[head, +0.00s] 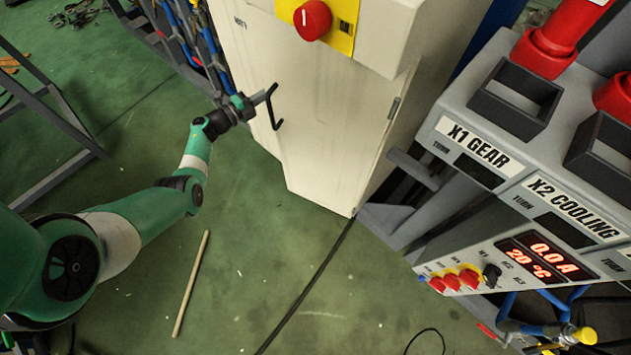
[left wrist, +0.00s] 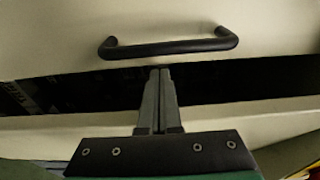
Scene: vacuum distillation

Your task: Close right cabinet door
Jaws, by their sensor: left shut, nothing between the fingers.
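The cream cabinet door (head: 285,130) shows in the head view with a dark bar handle (head: 272,112) near its left edge. The handle (left wrist: 170,48) also crosses the top of the left wrist view. Below it, a dark gap (left wrist: 260,84) lies between the door panel and another cream edge, with the inside dim. My left gripper (head: 263,96) is at the door's left edge beside the handle. Its fingers (left wrist: 160,72) are shut and empty, with tips just below the handle over the gap. I cannot tell whether they touch the door. My right gripper is out of view.
A red knob on a yellow plate (head: 345,22) sits on the box above the door. A grey control console (head: 470,110) stands to the right. A wooden stick (head: 190,285) and a black cable (head: 310,285) lie on the green floor. A rack stands at the left.

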